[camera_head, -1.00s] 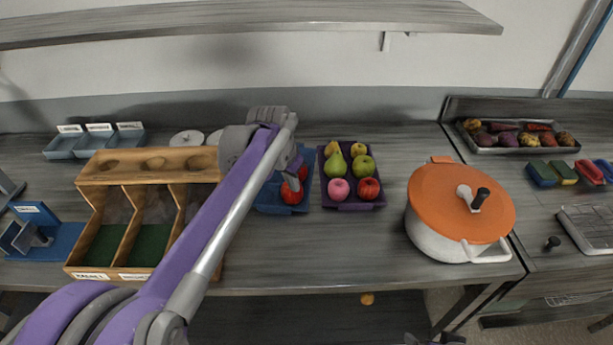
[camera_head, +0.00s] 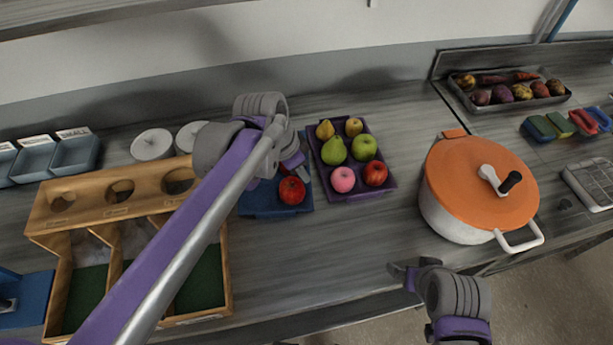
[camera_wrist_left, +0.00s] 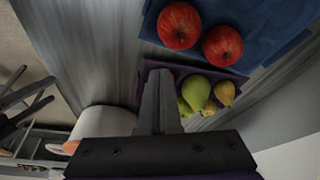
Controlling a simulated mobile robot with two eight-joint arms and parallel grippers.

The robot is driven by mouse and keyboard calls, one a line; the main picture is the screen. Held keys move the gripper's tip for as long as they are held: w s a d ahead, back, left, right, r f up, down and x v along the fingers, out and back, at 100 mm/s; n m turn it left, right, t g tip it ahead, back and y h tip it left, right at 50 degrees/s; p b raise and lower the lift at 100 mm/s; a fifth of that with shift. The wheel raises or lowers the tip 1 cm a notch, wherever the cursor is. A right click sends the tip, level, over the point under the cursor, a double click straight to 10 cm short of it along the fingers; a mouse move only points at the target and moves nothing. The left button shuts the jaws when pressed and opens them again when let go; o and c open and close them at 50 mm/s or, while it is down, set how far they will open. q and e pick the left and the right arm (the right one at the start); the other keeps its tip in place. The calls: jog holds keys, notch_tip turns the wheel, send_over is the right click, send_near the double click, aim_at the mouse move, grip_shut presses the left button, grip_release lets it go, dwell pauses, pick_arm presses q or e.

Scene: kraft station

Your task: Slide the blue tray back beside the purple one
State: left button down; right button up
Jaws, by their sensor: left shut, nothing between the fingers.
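The blue tray (camera_head: 262,209) lies on the worktop just left of the purple tray (camera_head: 383,190), with a narrow gap or none between them. A red apple (camera_head: 292,190) shows on the blue tray; my left arm covers its far part. The left wrist view shows two red apples on the blue tray (camera_wrist_left: 270,15). The purple tray holds pears and apples. My left gripper (camera_head: 296,164) is shut and empty over the blue tray's right side, near the purple tray; contact is unclear. My right gripper (camera_head: 404,274) is open and empty near the worktop's front edge.
A white pot with an orange lid (camera_head: 480,185) stands right of the purple tray. A wooden divided box (camera_head: 110,208) stands at the left, with white round lids (camera_head: 152,145) behind it. The worktop in front of the trays is clear.

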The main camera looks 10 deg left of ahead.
aim_at(309, 200)
jog(key=shift+s, duration=0.1)
pick_arm(q)
jog(key=x, duration=0.9)
jog(key=shift+d+f+b, duration=0.25)
jog(key=shift+f+b, duration=0.1)
pick_arm(e)
jog(key=shift+s+d+f, duration=0.15)
jog(key=shift+s+f, duration=0.05)
jog(key=shift+f, duration=0.25)
pick_arm(q)
jog(key=shift+a, duration=0.1)
jog(key=shift+s+a, duration=0.95)
jog(key=shift+a, duration=0.05)
